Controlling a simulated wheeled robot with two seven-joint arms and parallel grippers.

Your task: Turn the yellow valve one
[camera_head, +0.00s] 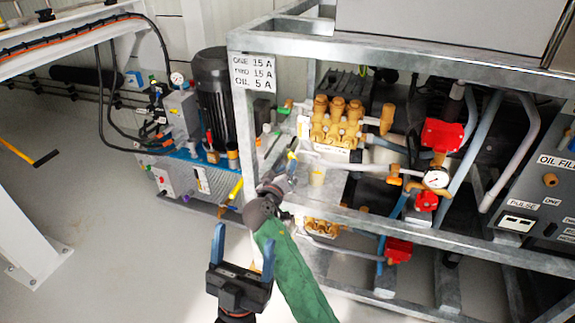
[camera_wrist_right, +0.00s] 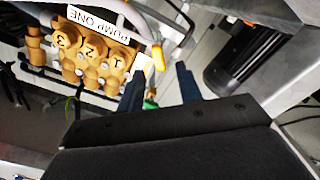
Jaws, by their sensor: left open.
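A small yellow valve handle (camera_wrist_right: 158,57) shows in the right wrist view, beside the brass pump block labelled PUMP ONE (camera_wrist_right: 98,50). My right gripper (camera_wrist_right: 160,82) has its two dark fingers apart, with the yellow handle just beyond and between their tips. I cannot tell whether they touch it. In the head view a bit of yellow (camera_head: 291,155) shows at the frame's left post, by my right wrist, which hides much of that spot. My left gripper (camera_head: 243,250) is open and empty, its blue fingers pointing up, in front of the frame over the floor.
A galvanised frame (camera_head: 400,232) surrounds the pumps, with brass pump heads (camera_head: 336,122), red fittings (camera_head: 441,135) and a gauge (camera_head: 436,179). A hydraulic unit with a black motor (camera_head: 212,95) stands left. Open floor (camera_head: 110,220) lies at the left front.

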